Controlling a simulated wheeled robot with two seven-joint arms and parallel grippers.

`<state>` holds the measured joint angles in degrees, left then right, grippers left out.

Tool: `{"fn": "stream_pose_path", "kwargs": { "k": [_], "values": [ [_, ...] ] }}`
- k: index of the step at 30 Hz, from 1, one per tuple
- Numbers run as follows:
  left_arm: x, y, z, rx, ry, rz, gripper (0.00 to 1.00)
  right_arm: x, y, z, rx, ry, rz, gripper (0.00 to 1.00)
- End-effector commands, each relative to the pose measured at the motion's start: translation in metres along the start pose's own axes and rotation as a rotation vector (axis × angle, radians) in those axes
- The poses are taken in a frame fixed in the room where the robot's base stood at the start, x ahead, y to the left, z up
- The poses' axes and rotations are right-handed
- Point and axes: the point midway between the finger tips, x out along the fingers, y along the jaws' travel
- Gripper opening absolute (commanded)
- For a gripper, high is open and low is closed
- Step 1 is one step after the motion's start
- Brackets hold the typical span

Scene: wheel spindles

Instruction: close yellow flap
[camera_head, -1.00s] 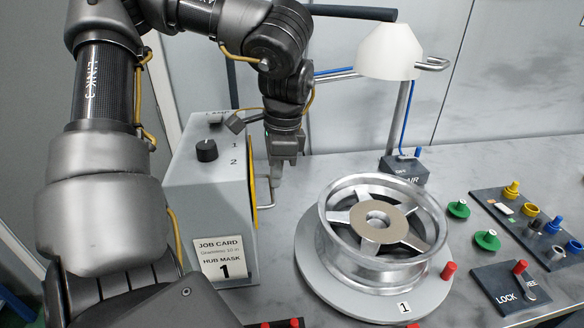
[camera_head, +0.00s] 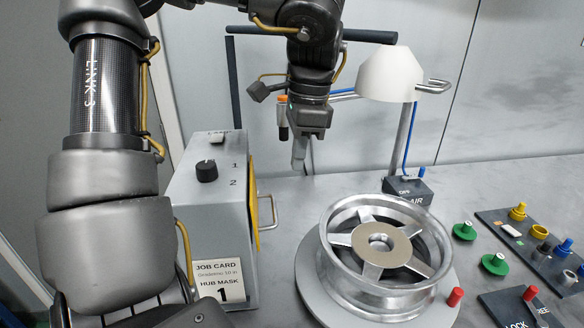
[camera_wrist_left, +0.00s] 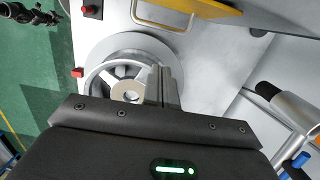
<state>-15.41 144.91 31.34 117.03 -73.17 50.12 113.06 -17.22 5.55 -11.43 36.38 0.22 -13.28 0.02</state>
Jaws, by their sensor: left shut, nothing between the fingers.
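The yellow flap (camera_head: 254,210) is on the right side of the grey box (camera_head: 205,230) and shows nearly edge-on, close to the box side. I cannot tell whether it is fully flush. A wire handle (camera_head: 272,212) sticks out from it to the right. In the left wrist view the flap (camera_wrist_left: 205,12) and handle (camera_wrist_left: 160,24) show at the top edge. My left gripper (camera_head: 299,168) is shut and empty, pointing down behind and to the right of the flap, apart from it. Its fingers (camera_wrist_left: 163,88) also show in the left wrist view. My right gripper is out of view.
A metal wheel (camera_head: 385,250) sits on a round turntable right of the box. A white lamp shade (camera_head: 389,75) and a dark air block (camera_head: 408,190) stand behind it. Coloured knobs and a lock panel (camera_head: 520,310) are at right. Bare bench lies between box and wheel.

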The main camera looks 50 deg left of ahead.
Motion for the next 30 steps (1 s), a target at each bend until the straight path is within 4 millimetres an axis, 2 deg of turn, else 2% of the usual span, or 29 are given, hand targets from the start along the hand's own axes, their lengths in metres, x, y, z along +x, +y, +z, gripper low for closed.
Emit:
{"fn": "stream_pose_path", "kwargs": {
  "k": [3,6,22,25,30],
  "values": [
    [-0.021,0.0,-0.002,0.0,0.002,-0.002,0.0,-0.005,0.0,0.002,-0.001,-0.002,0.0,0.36],
    [-0.031,0.0,-0.003,0.001,0.001,-0.001,0.0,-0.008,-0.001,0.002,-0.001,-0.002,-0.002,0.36],
    [-0.037,0.0,-0.003,0.001,0.001,-0.002,0.0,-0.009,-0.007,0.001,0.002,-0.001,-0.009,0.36],
    [-0.049,0.0,-0.001,0.001,0.002,-0.002,0.0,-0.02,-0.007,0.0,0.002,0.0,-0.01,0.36],
    [-0.079,0.0,0.003,0.0,0.002,-0.002,0.0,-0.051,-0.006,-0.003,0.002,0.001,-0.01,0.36]
  ]
}}
